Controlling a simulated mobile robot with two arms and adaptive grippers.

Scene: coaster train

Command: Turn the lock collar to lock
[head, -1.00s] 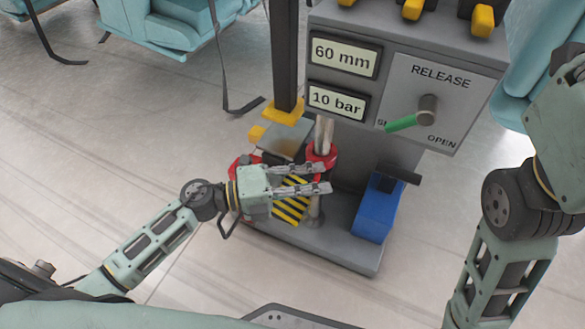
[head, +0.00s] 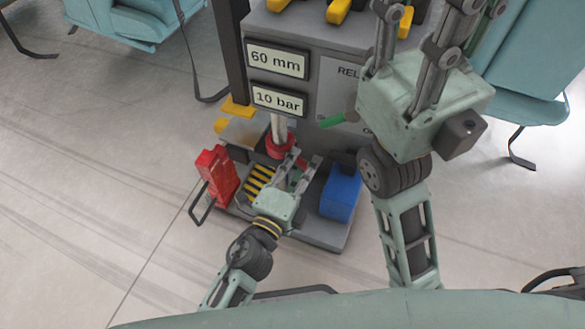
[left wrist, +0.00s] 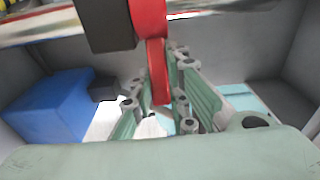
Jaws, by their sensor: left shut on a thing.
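The red lock collar (head: 280,146) sits around a pale metal rod low on the grey machine. In the left wrist view, its red ring (left wrist: 148,22) shows at the top, with a red lever (left wrist: 158,75) reaching down between my fingers. My left gripper (head: 302,168) is shut on this lever, just below and right of the collar in the head view. My right gripper (head: 422,30) is raised in front of the machine's panel. Its fingers are spread with a gap between them, and their tips are cut off at the top edge.
A green lever (head: 333,121) on the panel is partly hidden by my right gripper. Displays read 60 mm (head: 277,60) and 10 bar (head: 278,98). A blue block (head: 340,194) stands right of my left gripper, a red box (head: 216,172) left. Teal seats (head: 535,85) stand behind.

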